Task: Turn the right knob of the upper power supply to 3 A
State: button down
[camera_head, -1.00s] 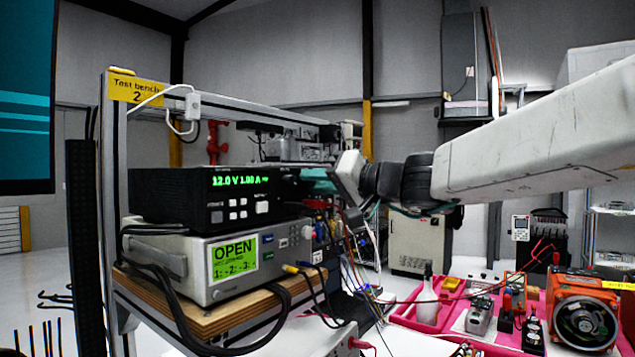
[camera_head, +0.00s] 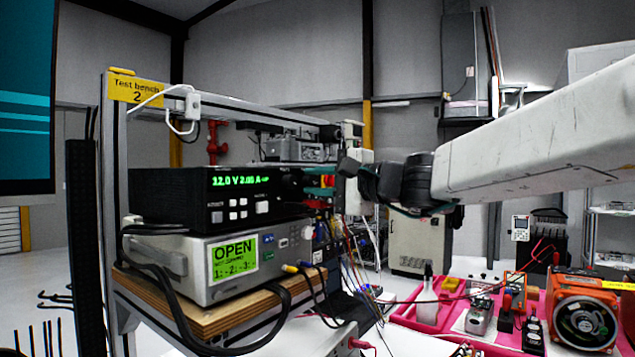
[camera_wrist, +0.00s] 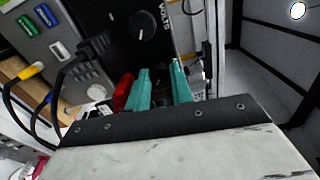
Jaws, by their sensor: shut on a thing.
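The upper power supply (camera_head: 170,196) is a black box on top of a grey unit. Its green display (camera_head: 240,181) reads 12.0 V and about 2.0 A; the last digits are blurred. My gripper, with teal fingers, is at the right end of its front panel in the head view (camera_head: 318,181). In the wrist view, my gripper (camera_wrist: 160,70) is shut on the right knob, which is dark and mostly hidden between the fingers. The other knob (camera_wrist: 142,26), beside the lettering "VOLTS", is free, apart from the fingers.
The grey unit (camera_head: 195,265) below shows OPEN and stands on a wooden shelf (camera_head: 215,315). Cables and coloured plugs hang close below my gripper. A red connector (camera_wrist: 123,92) is just left of the fingers. Pink trays (camera_head: 425,312) with parts lie at the lower right.

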jog(key=m, duration=0.5)
jog(key=shift+m, duration=0.3)
jog(key=shift+f+m, duration=0.1)
jog(key=shift+m, duration=2.2)
jog(key=c, duration=1.2)
grip_release()
jog(key=shift+c, duration=0.2)
jog(key=v, duration=0.7)
jog(key=shift+s+d, duration=0.25)
jog(key=shift+d, duration=0.1)
